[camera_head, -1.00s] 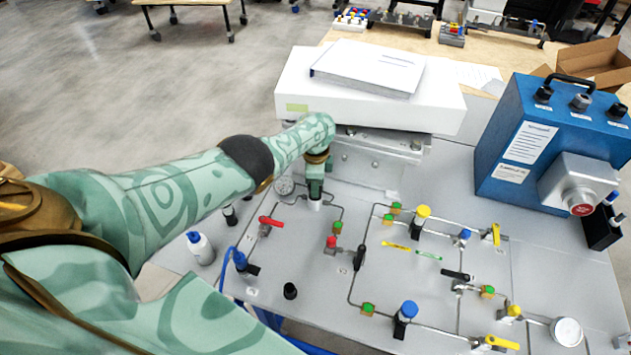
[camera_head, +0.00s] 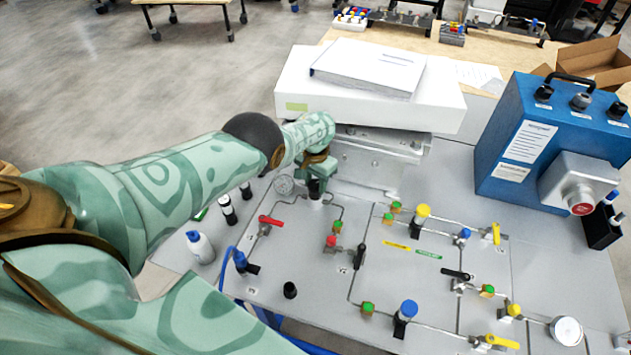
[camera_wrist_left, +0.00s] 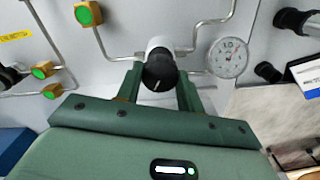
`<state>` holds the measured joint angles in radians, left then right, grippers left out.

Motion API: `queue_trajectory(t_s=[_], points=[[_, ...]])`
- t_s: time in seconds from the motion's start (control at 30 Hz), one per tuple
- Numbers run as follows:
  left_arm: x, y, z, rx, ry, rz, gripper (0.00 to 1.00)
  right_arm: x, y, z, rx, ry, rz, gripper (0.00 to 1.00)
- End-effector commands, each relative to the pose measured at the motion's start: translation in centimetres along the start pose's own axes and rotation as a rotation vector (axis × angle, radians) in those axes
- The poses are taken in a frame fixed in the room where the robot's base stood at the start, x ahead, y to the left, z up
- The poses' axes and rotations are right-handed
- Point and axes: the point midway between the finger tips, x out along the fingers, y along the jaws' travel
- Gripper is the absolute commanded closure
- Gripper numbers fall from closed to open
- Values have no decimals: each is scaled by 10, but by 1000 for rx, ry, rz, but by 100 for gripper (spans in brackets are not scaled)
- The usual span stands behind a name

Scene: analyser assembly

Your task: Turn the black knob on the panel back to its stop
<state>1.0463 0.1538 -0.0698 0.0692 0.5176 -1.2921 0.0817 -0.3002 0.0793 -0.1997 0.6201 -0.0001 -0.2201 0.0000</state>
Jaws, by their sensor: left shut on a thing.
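The black knob (camera_wrist_left: 160,73) sits on a white and grey valve body in the left wrist view, with a pale line on its face. It also shows in the head view (camera_head: 316,188), partly covered by my gripper. My left gripper (camera_wrist_left: 158,85) has its two green fingers on either side of the knob and is shut on it. In the head view my left gripper (camera_head: 316,172) points down onto the knob at the back left of the panel (camera_head: 420,290). My right gripper is not in view.
A round gauge (camera_wrist_left: 228,57) stands close beside the knob. A red-handled valve (camera_head: 270,221) is in front of it. A large white box (camera_head: 290,85) on a metal bracket stands right behind. A blue case (camera_head: 500,135) is at the right.

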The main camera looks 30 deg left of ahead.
Motion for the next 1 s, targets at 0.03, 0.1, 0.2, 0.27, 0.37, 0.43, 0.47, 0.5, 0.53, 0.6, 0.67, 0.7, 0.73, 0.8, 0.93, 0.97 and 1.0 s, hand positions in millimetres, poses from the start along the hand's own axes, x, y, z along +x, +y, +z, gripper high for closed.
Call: queue_trajectory(t_s=[0.03, 0.1, 0.2, 0.27, 0.37, 0.43, 0.47, 0.5, 0.53, 0.6, 0.67, 0.7, 0.73, 0.8, 0.93, 0.97, 1.0], points=[[0, 0, 0, -41, 1, 0, 85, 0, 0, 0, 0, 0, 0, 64], [0, 0, 0, -107, 1, 0, 85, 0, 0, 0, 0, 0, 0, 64], [0, 0, 0, -197, 1, 0, 85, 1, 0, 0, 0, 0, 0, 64], [0, 0, 0, -247, 1, 0, 85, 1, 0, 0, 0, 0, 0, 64], [0, 0, 0, -326, 1, 0, 85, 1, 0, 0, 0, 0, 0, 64], [0, 0, 0, -374, 1, 0, 85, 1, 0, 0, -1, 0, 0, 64], [0, 0, 0, -393, 1, 0, 85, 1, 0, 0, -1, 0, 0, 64], [0, 0, 0, -417, 1, 0, 85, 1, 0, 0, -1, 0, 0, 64], [0, 0, 0, -433, 1, 0, 85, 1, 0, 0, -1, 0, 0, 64], [0, 0, 0, -468, 1, 0, 85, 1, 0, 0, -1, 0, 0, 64], [0, 0, 0, -492, 1, 0, 85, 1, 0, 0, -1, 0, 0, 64], [0, 0, 0, -507, 1, 0, 85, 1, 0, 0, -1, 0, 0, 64], [0, 0, 0, -516, 1, 0, 85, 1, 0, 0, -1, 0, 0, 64], [0, 0, 0, -533, 1, 0, 85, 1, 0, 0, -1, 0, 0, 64], [0, 0, 0, -553, 1, 0, 85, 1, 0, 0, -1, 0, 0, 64], [0, 0, 0, -555, 1, 0, 85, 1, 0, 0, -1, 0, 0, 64], [0, 0, 0, -558, 1, 0, 85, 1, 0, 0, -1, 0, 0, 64]])
